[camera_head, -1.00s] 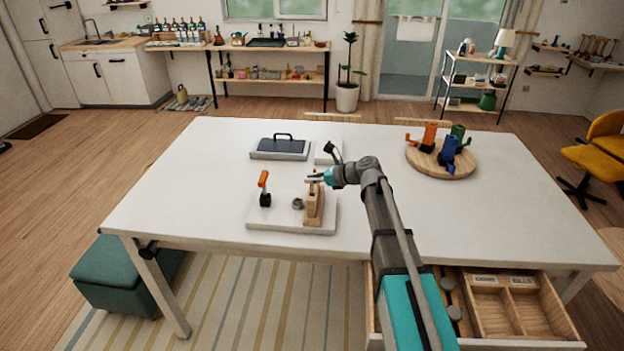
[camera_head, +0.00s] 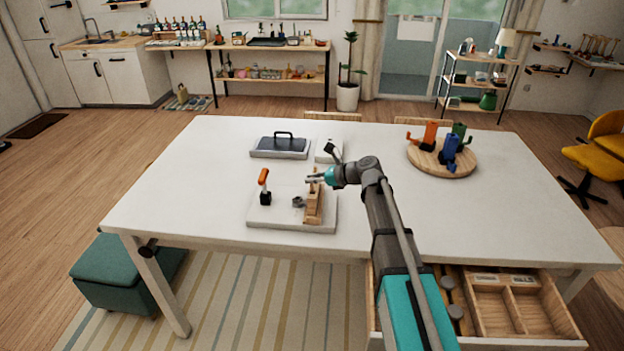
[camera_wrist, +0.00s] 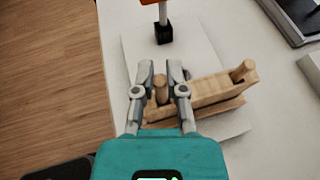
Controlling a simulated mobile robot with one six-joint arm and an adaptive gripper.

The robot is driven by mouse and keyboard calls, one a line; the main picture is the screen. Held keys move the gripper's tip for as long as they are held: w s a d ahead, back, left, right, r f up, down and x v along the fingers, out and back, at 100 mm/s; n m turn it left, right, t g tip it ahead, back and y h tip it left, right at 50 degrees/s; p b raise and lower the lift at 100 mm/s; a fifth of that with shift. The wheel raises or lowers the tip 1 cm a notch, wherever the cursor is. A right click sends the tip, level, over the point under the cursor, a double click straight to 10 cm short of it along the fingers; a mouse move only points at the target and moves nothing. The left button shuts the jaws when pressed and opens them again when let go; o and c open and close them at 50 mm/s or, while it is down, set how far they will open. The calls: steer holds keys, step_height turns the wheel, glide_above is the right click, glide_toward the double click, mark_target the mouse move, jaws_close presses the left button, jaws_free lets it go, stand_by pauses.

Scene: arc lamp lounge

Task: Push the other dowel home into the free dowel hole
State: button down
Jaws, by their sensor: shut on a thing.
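A pale wooden block (camera_wrist: 205,98) lies on a white board (camera_head: 290,222); it also shows in the head view (camera_head: 313,209). One dowel (camera_wrist: 161,90) stands upright at the block's left end in the wrist view. My gripper (camera_wrist: 162,72) is shut on this dowel, one finger on each side. Its lower end and the hole beneath are hidden. The other dowel (camera_wrist: 246,66) stands upright at the block's right end, apart from my fingers. In the head view my gripper (camera_head: 315,178) is small beside the block, and the grip cannot be made out there.
A dark tray with a handle (camera_head: 281,147) lies behind. A round wooden board (camera_head: 425,166) bears coloured holders at right. An open drawer (camera_head: 510,302) juts out in front.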

steer(key=shift+f+b, duration=1.1)
steer(key=shift+f, duration=0.05)
steer(key=c, duration=0.6)
jaws_free()
steer(key=shift+r, duration=0.2)
step_height(320, 180, up, 8)
steer(key=p, duration=0.9)
steer(key=shift+r, duration=0.25)
stand_by(0.5)
